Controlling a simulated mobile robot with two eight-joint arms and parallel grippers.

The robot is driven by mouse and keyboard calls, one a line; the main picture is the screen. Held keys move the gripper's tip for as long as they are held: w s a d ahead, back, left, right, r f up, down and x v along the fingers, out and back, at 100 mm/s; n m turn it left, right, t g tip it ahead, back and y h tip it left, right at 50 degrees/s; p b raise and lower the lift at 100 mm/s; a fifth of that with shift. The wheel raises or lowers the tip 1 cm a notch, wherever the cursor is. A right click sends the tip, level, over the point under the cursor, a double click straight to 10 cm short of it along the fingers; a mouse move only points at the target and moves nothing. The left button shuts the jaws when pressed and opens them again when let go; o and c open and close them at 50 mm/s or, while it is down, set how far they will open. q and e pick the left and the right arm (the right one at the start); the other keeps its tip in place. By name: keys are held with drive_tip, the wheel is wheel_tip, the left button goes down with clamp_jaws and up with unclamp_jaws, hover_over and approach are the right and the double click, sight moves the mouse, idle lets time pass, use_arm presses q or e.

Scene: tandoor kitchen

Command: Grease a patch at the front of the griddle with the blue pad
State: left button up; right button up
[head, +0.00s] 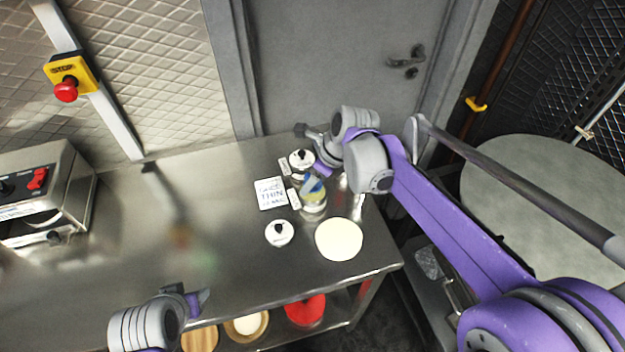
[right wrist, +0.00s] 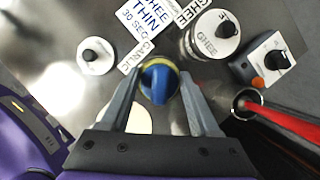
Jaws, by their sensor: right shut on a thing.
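The blue pad (head: 314,184) is upright at the mouth of a clear jar (head: 313,204) with yellowish contents on the steel counter. In the right wrist view the blue pad (right wrist: 159,84) sits between my right gripper's fingers (right wrist: 160,88), with a yellow rim around it. My right gripper (head: 325,172) is shut on it; its fingers are partly hidden by the wrist in the head view. My left gripper (head: 198,302) is low at the counter's front edge, away from the jar, and its jaws are unclear. A large round grey surface (head: 550,190) at the right may be the griddle.
A white-lidded pot (head: 279,233), another lidded pot (head: 301,160), a lettered card (head: 270,193) and a pale flat disc (head: 339,239) stand close around the jar. A steel appliance (head: 45,190) is at the far left. The counter's left middle is clear.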

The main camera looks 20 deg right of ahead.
sight(306, 173)
use_arm(q)
drive_tip(key=shift+w+r+p, duration=0.3)
drive_tip(key=shift+r+p, duration=0.05)
drive_tip(key=shift+r, duration=0.25)
drive_tip(key=shift+w+r+p, duration=0.25)
drive_tip(key=shift+r+p, duration=0.05)
drive_tip(key=shift+r, duration=0.3)
drive_tip(key=shift+w+r+p, duration=0.3)
drive_tip(key=shift+r+p, duration=0.05)
drive_tip(key=shift+r, duration=0.25)
use_arm(e)
drive_tip(key=shift+w+r, duration=0.1)
drive_tip(key=shift+r, duration=2.5)
use_arm(q)
drive_tip(key=shift+f, duration=0.1)
